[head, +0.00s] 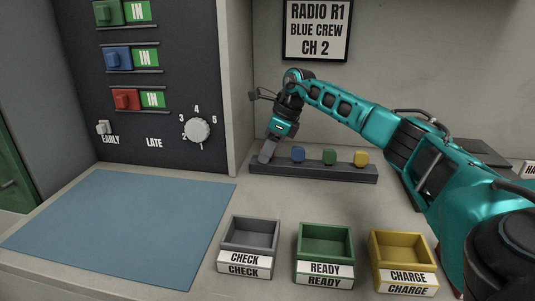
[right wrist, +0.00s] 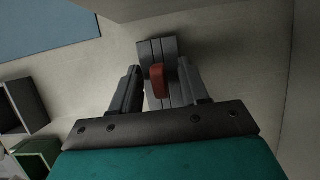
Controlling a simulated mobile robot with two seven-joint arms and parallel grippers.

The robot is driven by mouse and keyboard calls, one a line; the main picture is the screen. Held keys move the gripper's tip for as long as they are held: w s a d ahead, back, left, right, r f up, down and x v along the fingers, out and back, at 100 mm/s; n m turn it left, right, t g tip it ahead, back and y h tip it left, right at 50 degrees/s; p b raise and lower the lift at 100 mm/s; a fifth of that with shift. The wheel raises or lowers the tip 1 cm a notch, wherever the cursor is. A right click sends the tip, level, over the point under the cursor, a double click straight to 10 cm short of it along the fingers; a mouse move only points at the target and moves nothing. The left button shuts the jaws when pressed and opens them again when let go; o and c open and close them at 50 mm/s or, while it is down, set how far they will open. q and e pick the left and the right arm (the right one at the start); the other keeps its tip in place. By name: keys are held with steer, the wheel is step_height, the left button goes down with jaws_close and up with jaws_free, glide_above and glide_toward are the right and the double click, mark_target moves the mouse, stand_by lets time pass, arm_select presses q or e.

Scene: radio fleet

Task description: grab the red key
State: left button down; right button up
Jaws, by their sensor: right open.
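The red key (right wrist: 158,80) stands on the dark grey rack (head: 318,174), near one end of it in the right wrist view. My right gripper (head: 266,153) points down over the rack's left end. It is open, with one finger on either side of the red key, and I see no clear contact. In the head view the gripper hides this key. A blue key (head: 298,155), a green key (head: 329,157) and a yellow key (head: 361,158) stand along the rack to the right. My left gripper is not in view.
A dark wall panel (head: 160,75) with a red block (head: 126,99) and a dial (head: 197,130) stands left of the gripper. A grey tray (head: 249,235), green tray (head: 326,243) and yellow tray (head: 401,251) are in front. A blue mat (head: 120,225) lies bare at left.

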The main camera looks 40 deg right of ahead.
jaws_close()
stand_by(0.3)
steer(key=shift+r, duration=0.1)
